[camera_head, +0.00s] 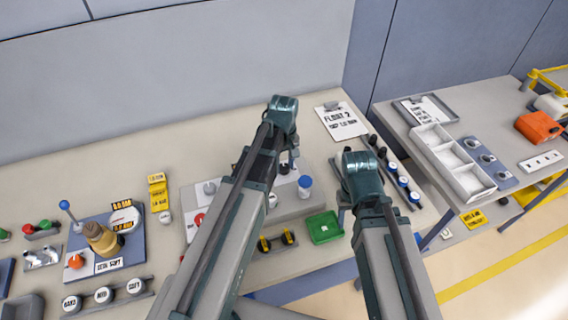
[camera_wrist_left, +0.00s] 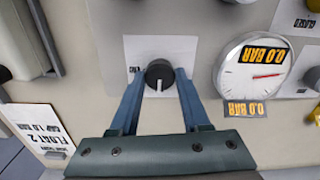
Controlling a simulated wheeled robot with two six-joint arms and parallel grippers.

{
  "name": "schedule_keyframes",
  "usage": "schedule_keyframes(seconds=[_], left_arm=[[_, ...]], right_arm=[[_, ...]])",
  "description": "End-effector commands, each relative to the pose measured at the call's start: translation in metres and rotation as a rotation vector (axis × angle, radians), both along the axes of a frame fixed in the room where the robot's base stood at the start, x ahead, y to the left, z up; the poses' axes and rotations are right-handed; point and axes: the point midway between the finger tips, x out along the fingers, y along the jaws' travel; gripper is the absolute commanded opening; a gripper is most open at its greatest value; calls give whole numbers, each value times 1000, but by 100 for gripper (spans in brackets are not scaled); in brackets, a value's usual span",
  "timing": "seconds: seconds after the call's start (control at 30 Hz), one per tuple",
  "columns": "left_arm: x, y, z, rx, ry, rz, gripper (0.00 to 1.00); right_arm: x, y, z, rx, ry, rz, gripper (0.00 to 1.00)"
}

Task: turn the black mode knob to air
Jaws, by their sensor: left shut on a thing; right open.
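The black mode knob (camera_wrist_left: 159,74) shows in the left wrist view on a pale label plate (camera_wrist_left: 190,50). Its white pointer line points toward the bottom of that view. My left gripper (camera_wrist_left: 160,84) has one blue finger on each side of the knob and is shut on it. In the head view my left gripper (camera_head: 289,163) is at the grey panel (camera_head: 250,212), largely hidden by my arm. The label by the knob is upside down and too small to read surely. My right gripper (camera_head: 342,208) is open, near the green tray, partly hidden by its arm.
A round gauge (camera_wrist_left: 256,68) beside the knob reads 0.0 BAR. A blue-topped white cap (camera_head: 305,186) and a green tray (camera_head: 324,227) are close to my grippers. A clipboard (camera_head: 341,121) marked FLOAT 2 lies behind. A pump-like fixture (camera_head: 103,238) stands at left.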

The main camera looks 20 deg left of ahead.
Motion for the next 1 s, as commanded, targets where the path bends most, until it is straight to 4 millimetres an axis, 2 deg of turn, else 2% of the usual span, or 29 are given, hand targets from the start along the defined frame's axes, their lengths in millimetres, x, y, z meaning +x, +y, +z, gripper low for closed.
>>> schedule_keyframes(seconds=[0.3,0.8,0.83,0.97,1.0], left_arm=[[0,0,0,0,0,91,0],[0,0,0,0,0,106,0],[0,0,0,0,0,106,50],[0,0,0,0,0,105,73],[0,0,0,0,0,105,76]], right_arm=[[0,0,0,0,0,0,50],[0,0,0,0,0,0,50],[0,0,0,0,0,0,50],[0,0,0,0,0,0,50],[0,0,0,0,0,0,50]])
